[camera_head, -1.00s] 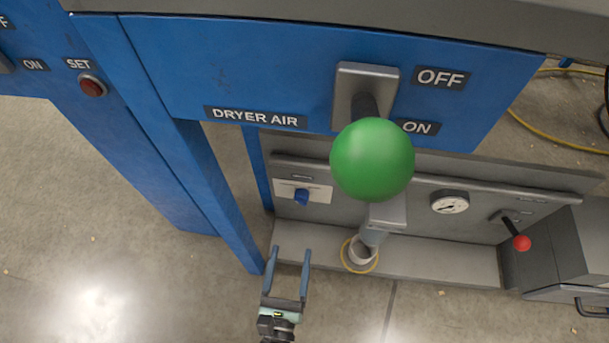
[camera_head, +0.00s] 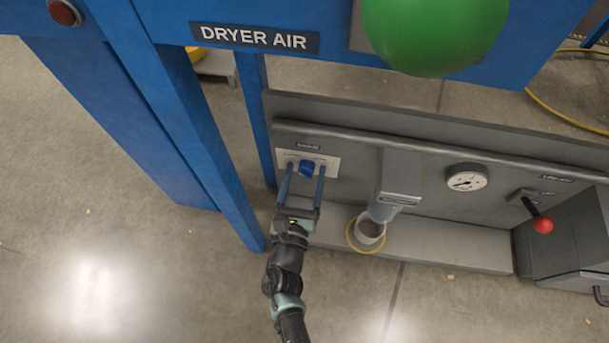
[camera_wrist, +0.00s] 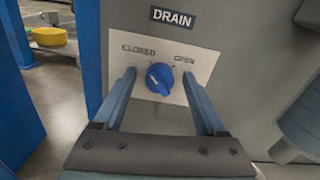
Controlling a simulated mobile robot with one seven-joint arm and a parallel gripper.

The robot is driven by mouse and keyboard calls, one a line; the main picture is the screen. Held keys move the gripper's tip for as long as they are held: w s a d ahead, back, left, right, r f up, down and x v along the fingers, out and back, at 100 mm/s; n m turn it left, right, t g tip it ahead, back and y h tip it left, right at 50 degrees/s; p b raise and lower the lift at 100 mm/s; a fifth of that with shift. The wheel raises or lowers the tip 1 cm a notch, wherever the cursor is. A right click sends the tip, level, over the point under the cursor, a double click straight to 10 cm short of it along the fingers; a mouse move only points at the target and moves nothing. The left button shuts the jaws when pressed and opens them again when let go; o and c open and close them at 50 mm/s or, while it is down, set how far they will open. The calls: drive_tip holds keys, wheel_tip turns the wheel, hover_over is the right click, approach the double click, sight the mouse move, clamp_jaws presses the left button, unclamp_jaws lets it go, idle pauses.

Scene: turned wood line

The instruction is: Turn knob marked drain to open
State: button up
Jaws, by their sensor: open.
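The blue drain knob (camera_wrist: 160,79) sits on a white plate (camera_wrist: 207,60) under a dark DRAIN label (camera_wrist: 174,17). CLOSED is printed at the plate's upper left and OPEN at its upper right. The knob's pale mark points up and left, toward CLOSED. In the head view the knob (camera_head: 306,169) is on the left part of the low grey panel. My gripper (camera_wrist: 159,74) is open, with one finger to each side of the knob and a gap on both sides. The gripper also shows in front of the plate in the head view (camera_head: 304,168).
A blue post (camera_head: 160,110) stands left of the panel.

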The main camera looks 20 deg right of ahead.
clamp_jaws()
idle(0.4)
drive_tip(key=shift+m, duration=0.4)
drive_tip(key=m+b, duration=0.2)
drive_tip(key=shift+f+m, duration=0.15)
drive_tip(key=shift+m, duration=0.25)
drive_tip(key=m+b, duration=0.3)
drive_tip(key=m, duration=0.2)
drive_tip(key=shift+d+m, duration=0.1)
drive_tip(key=shift+m, duration=0.2)
drive_tip(key=m+b, duration=0.1)
drive_tip(key=m, duration=0.3)
drive_tip(key=shift+s, duration=0.1)
drive_tip(key=shift+m, duration=2.5)
